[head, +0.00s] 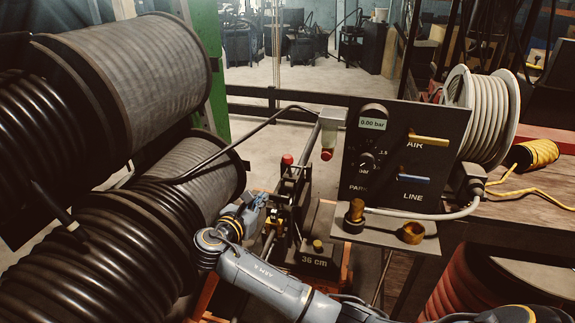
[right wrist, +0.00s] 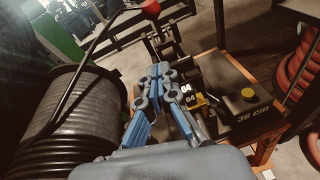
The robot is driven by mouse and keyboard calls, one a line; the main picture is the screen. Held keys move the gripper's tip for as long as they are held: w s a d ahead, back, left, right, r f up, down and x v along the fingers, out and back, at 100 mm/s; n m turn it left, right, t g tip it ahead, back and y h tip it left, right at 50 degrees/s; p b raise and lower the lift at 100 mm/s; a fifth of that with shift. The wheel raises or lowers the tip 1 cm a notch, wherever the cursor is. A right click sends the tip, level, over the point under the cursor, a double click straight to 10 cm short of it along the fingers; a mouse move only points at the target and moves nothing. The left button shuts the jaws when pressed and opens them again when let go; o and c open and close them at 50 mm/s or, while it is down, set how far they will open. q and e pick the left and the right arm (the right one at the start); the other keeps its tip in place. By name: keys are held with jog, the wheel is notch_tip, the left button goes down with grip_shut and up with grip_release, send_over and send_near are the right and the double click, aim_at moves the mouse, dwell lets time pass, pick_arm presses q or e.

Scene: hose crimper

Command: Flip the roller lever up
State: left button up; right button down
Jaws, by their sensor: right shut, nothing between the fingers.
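The lever with a red ball knob (head: 287,160) stands up from the dark roller mechanism on the measuring unit (head: 318,262), which is marked "36 cm". I take this to be the roller lever. Its red knob (right wrist: 151,8) is at the top edge of the right wrist view, with a dark stem below. My right gripper (head: 258,203) is beside the mechanism, at its left in the head view. In the right wrist view its blue-grey fingers (right wrist: 165,72) are shut and empty, below the knob and near the counter. Contact with the mechanism cannot be made out. My left gripper is not in view.
Large black hose reels (head: 150,70) fill the left side. A control panel (head: 400,155) with AIR and LINE levers stands right of the mechanism, reading 0.00 bar. A pale hose reel (head: 483,115) is behind it. Orange hose (right wrist: 300,85) lies at the right.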

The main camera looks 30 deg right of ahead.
aim_at(274, 195)
jog(key=x, duration=0.8)
jog(key=shift+w+d+r, duration=0.1)
jog(key=shift+d+r, duration=0.05)
jog(key=shift+d, duration=0.1)
jog(key=shift+w+d+r, duration=0.35)
jog(key=shift+d, duration=0.25)
jog(key=shift+w+d+r, duration=0.3)
jog(key=shift+w+d, duration=0.1)
jog(key=shift+d, duration=0.25)
jog(key=shift+w+d+r, duration=0.35)
jog(key=shift+d, duration=0.25)
jog(key=shift+p, duration=0.35)
